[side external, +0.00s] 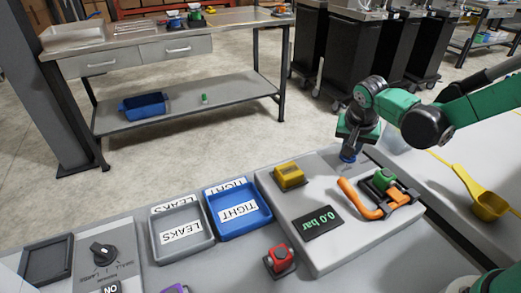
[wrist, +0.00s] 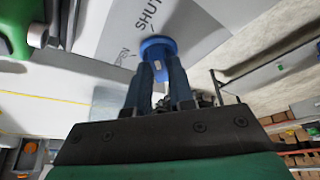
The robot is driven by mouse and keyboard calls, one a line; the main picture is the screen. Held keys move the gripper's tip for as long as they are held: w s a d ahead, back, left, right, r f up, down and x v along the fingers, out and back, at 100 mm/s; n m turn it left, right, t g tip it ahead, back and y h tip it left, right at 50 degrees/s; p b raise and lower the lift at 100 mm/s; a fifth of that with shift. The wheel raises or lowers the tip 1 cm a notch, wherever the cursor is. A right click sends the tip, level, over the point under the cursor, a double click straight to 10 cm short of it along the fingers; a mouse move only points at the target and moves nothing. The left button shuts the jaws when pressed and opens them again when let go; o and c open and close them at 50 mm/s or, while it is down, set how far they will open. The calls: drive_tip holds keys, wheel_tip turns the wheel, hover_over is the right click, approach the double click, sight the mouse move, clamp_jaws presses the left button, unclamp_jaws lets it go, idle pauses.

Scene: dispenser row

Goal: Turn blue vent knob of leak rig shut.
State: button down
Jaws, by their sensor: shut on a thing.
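The blue vent knob (side external: 348,157) is at the far right corner of the grey leak rig (side external: 290,205). My gripper (side external: 352,145) comes down over it from above. In the wrist view my gripper (wrist: 160,68) has both fingers closed around the blue knob (wrist: 158,45). The word SHUT is printed on the plate above the knob, and OPEN, partly hidden, is to its left. I cannot tell where the knob points. The rig's display (side external: 318,223) reads 0.0 bar.
On the rig stand a yellow block (side external: 289,177), an orange lever (side external: 358,200) and a green part in a black clamp (side external: 384,179). A yellow scoop (side external: 489,206) lies right.

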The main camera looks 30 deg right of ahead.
sight(346, 167)
drive_tip(key=c, duration=0.8)
unclamp_jaws()
drive_tip(key=shift+o, duration=0.2)
drive_tip(key=shift+v, duration=2.8)
drive_tip(key=s+a+r+n+t+y, duration=0.2)
drive_tip(key=s+r+n+t+y, duration=0.1)
drive_tip(key=s+n, duration=0.5)
drive_tip(key=shift+r+n+t, duration=0.3)
drive_tip(key=shift+n+t, duration=0.2)
drive_tip(key=shift+n, duration=0.1)
